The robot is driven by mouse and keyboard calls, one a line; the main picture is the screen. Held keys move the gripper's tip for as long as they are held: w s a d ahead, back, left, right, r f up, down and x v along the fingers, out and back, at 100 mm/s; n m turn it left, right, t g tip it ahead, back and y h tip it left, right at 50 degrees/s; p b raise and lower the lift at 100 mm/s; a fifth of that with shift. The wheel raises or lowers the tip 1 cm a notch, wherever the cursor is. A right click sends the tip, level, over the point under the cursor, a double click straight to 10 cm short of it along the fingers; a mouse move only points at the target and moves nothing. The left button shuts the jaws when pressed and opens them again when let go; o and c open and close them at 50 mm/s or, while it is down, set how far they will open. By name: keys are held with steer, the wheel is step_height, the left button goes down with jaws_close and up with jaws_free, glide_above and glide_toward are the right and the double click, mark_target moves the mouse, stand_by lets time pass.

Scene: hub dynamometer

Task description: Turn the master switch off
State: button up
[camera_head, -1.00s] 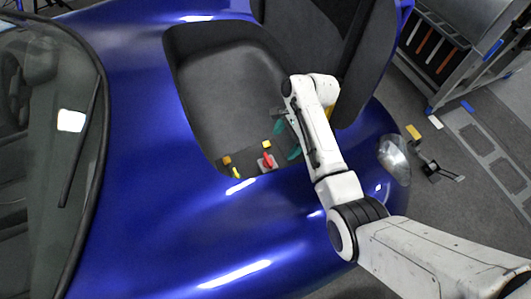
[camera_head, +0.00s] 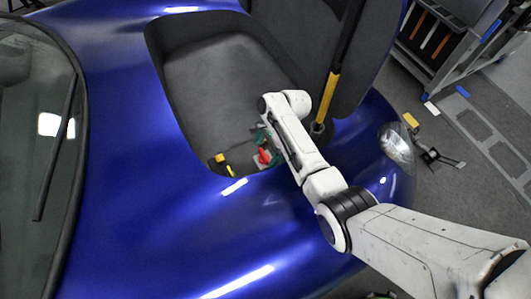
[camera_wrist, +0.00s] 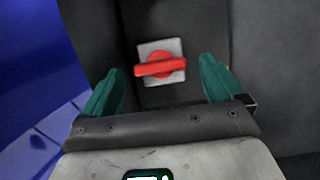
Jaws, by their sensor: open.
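The master switch is a red rotary handle (camera_wrist: 160,68) on a pale square plate (camera_wrist: 149,49). It sits on the dark wall of the car's open front compartment. In the wrist view the handle lies nearly level, tilted slightly up at its right end. The red handle also shows in the head view (camera_head: 263,157), close to my gripper. My gripper (camera_wrist: 161,77) is open, with one teal finger on each side of the handle and visible gaps between. I cannot tell how deep the fingertips reach relative to the handle.
The blue car body (camera_head: 130,190) surrounds the dark compartment (camera_head: 205,85). A yellow and black part (camera_head: 222,164) sits left of the switch. A yellow strut (camera_head: 328,98) stands behind my arm by the raised lid (camera_head: 300,35). A headlight (camera_head: 396,145) is at the right.

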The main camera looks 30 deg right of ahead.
steer(key=shift+x, duration=0.85)
steer(key=c, duration=1)
